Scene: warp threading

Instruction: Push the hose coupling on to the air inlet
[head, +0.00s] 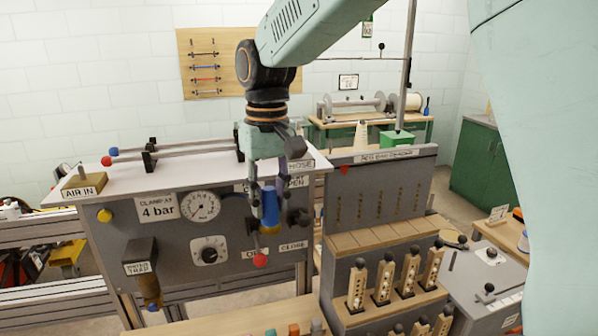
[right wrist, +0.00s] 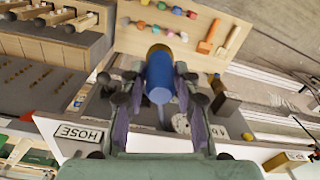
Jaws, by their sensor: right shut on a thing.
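My right gripper (head: 264,192) hangs from above in front of the right part of the grey panel (head: 130,228). It is shut on the blue hose coupling (head: 271,206), which stands out between the fingers. In the right wrist view the coupling (right wrist: 160,82) shows between the two fingers, with a yellowish far end. The AIR IN sign (head: 82,186) is on the panel's top left, with a yellow round fitting (head: 105,215) below it; I cannot tell for sure that this is the air inlet. My left gripper is not in view.
The panel carries a gauge (head: 201,206), a dial (head: 209,250), a water trap (head: 140,269) and a red-ended lever (head: 260,260). Rods (head: 185,150) lie along its top. A reed rack (head: 385,190) with several wooden pieces stands right.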

